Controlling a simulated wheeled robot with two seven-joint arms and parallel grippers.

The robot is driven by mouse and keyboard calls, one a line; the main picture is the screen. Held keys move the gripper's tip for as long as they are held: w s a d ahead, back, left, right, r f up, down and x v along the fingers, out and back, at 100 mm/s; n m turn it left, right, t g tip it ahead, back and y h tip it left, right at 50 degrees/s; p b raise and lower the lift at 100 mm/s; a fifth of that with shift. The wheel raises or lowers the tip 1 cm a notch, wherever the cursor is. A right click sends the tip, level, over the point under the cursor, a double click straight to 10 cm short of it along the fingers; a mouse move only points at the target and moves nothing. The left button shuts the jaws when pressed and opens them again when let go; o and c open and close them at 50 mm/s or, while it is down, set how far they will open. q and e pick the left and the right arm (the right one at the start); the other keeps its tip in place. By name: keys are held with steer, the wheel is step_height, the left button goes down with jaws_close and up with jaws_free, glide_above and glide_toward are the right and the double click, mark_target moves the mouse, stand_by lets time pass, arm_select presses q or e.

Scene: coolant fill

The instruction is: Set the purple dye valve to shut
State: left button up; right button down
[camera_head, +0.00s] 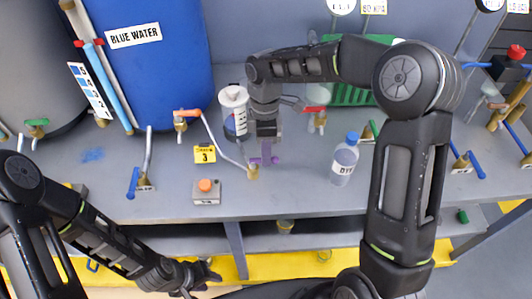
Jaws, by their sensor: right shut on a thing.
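The purple valve handle (274,160) shows just under my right gripper (265,146), at the bench's front middle. Its visible part lies roughly crosswise, left to right. My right gripper points down and is shut on it; the jaws and wrist hide part of the handle and the valve body. A small brass fitting (253,173) sits just below and left of the handle. My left gripper (207,274) is low in front of the bench, away from the valve; its jaw opening is unclear.
A white jug (234,118) stands left of my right wrist. A blue-capped bottle (344,160) stands to the right. A blue barrel (160,75) stands behind.

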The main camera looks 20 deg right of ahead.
steer(key=shift+w, duration=0.1)
stand_by(0.3)
steer(key=c, duration=1.3)
jaws_free()
steer(key=shift+c, duration=0.2)
steer(key=shift+r, duration=0.15)
step_height(320, 180, up, 8)
steer(key=w+b, duration=0.1)
steer(key=shift+w+d+f, duration=0.15)
steer(key=shift+w+f, duration=0.05)
steer(key=shift+f, duration=0.05)
